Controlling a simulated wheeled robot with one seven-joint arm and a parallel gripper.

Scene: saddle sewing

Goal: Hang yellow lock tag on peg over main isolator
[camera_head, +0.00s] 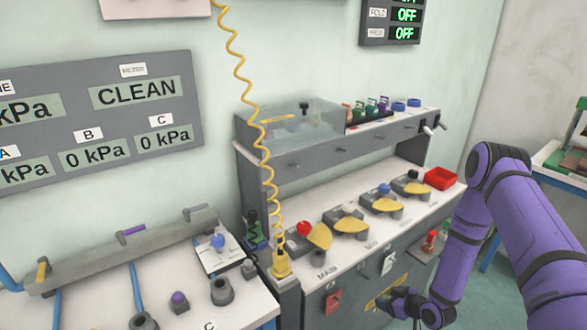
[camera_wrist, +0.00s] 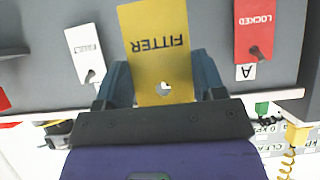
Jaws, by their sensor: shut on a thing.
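The yellow tag (camera_wrist: 160,55), lettered FITTER, is between the two fingers of my gripper (camera_wrist: 163,85) in the wrist view. My gripper is shut on it near its holed end, and the lettering looks upside down. In the head view my gripper (camera_head: 403,303) is low at the cabinet front, right of the middle. The main isolator has a red knob (camera_head: 304,228) and a yellow plate, behind the MAIN label (camera_head: 325,272). A small peg (camera_head: 293,164) on the shelf front stands above it and looks bare.
A red LOCKED tag (camera_wrist: 256,28) and a white FAULT tag (camera_wrist: 86,52) hang on the cabinet front at either side. More yellow-plated isolators (camera_head: 388,205) line the bench. A coiled yellow cord (camera_head: 264,135) hangs left of the main isolator. A clear box (camera_head: 288,125) sits on the shelf.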

